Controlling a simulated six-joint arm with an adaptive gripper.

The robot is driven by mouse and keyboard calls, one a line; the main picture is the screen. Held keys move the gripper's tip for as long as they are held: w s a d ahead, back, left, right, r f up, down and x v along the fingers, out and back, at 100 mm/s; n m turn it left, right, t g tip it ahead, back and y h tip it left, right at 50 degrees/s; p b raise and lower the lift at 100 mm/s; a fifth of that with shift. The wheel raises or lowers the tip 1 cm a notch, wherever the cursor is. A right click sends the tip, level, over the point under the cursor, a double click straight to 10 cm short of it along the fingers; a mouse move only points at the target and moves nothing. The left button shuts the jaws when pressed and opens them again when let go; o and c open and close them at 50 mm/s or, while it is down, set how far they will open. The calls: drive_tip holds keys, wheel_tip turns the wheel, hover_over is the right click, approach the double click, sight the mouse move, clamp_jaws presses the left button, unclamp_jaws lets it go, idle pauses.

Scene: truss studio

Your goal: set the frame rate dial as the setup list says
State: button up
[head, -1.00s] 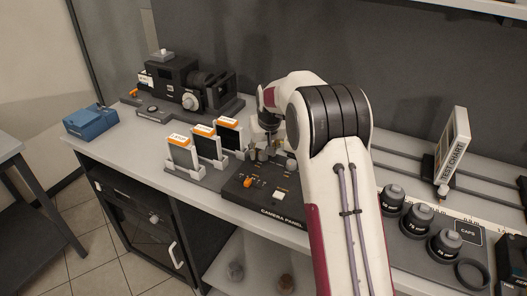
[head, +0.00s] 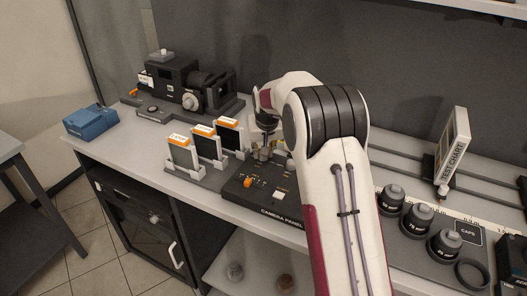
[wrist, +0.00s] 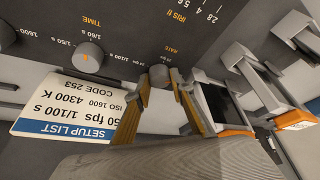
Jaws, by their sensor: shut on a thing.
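The camera panel (head: 235,190) lies on the bench in the head view, partly behind my arm. In the wrist view my gripper (wrist: 160,80) is shut on a small grey dial (wrist: 160,74) beside the printed word RATE, the frame rate dial. Its pointer and scale cannot be read. In the head view my gripper (head: 266,148) is low over the back of the panel. The setup list (wrist: 70,108), a card with a blue band, shows upside down. It reads 50 fps, 1/100 s, ISO 1600, 4300 K, CODE 253.
The time dial (wrist: 88,57) sits close to the frame rate dial. Several orange-topped cards (head: 183,153) stand in holders left of the panel. A camera (head: 190,82) is behind them. Lens caps (head: 418,218) and a test chart (head: 453,145) are at the right.

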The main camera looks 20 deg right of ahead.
drive_tip(key=shift+a+m+h, duration=0.15)
drive_tip(key=shift+m+h, duration=0.55)
drive_tip(key=shift+m, duration=1)
drive_tip(key=o, duration=1.1)
drive_tip(key=shift+r, duration=0.1)
drive_tip(key=v, duration=1.1)
drive_tip(key=shift+r, duration=0.45)
